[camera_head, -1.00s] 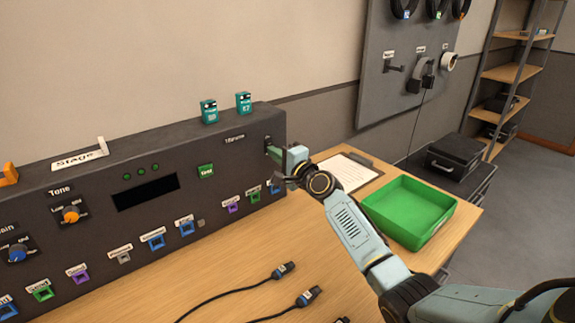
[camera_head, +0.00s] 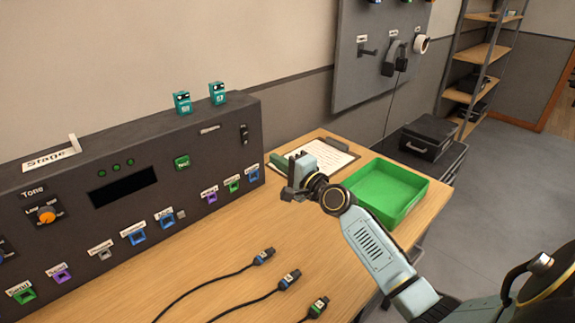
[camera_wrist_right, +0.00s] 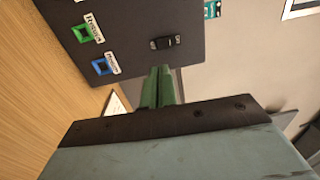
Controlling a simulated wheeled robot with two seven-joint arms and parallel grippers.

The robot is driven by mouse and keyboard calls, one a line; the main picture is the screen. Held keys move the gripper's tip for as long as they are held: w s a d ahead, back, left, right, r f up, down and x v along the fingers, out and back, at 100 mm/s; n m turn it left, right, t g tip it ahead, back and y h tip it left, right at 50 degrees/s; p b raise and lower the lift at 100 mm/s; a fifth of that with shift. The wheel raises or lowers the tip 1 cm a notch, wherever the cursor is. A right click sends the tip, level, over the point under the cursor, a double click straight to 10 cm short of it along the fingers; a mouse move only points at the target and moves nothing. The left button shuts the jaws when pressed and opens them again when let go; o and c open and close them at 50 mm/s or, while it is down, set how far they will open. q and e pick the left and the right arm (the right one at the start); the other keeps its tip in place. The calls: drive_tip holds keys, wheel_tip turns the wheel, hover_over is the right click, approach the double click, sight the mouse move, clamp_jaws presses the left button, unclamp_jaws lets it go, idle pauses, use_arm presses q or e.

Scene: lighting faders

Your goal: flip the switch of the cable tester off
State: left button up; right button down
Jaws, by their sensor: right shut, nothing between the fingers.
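The cable tester is a long dark box (camera_head: 85,170) standing at the back of the wooden table, with sockets, a dark display and a green button on its front. Its small black switch (camera_head: 244,134) is at the upper right of the front face; it also shows in the right wrist view (camera_wrist_right: 165,42). I cannot tell its position clearly. My right gripper (camera_head: 277,161) is shut and empty, to the right of the switch and apart from it. In the right wrist view its green fingers (camera_wrist_right: 158,82) are together, pointing toward the box. My left gripper is not in view.
A green tray (camera_head: 385,190) and a clipboard (camera_head: 335,155) lie on the table at the right. Several cables with plugs (camera_head: 289,279) lie in front of the box. Two small teal boxes (camera_head: 217,93) stand on top of it. A black case (camera_head: 427,140) is beyond the table.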

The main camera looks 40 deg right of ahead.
drive_tip(key=s, duration=0.3)
drive_tip(key=shift+d, duration=0.25)
drive_tip(key=shift+w, duration=0.1)
drive_tip(key=shift+f, duration=0.1)
